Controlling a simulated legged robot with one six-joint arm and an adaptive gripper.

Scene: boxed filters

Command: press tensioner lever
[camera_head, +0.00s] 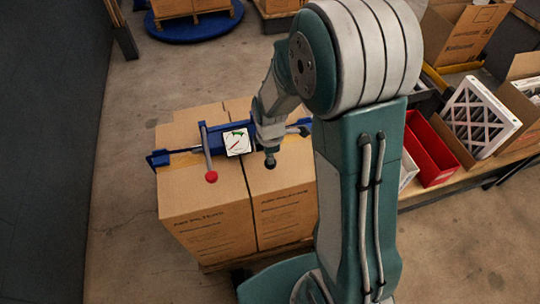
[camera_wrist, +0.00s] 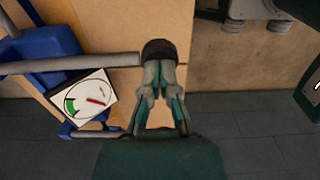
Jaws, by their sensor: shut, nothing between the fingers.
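A blue tensioner (camera_head: 217,133) sits across the top of two cardboard boxes. Its white gauge (camera_head: 237,142) has a green arc and a red needle lying away from the arc; the gauge also shows in the wrist view (camera_wrist: 82,98). One grey lever ends in a red ball (camera_head: 211,177). Another grey lever (camera_wrist: 105,61) ends in a black knob (camera_wrist: 159,50), which also shows in the head view (camera_head: 270,161). My gripper (camera_wrist: 160,68) is shut and empty, its fingertips right at the black knob. Whether they touch it I cannot tell.
The boxes (camera_head: 208,228) stand on a pallet, with a dark seam between them. At right, a bench holds a red bin (camera_head: 432,150) and a white-framed filter (camera_head: 478,117). A dark wall (camera_head: 45,150) is at left, with clear floor beside the boxes.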

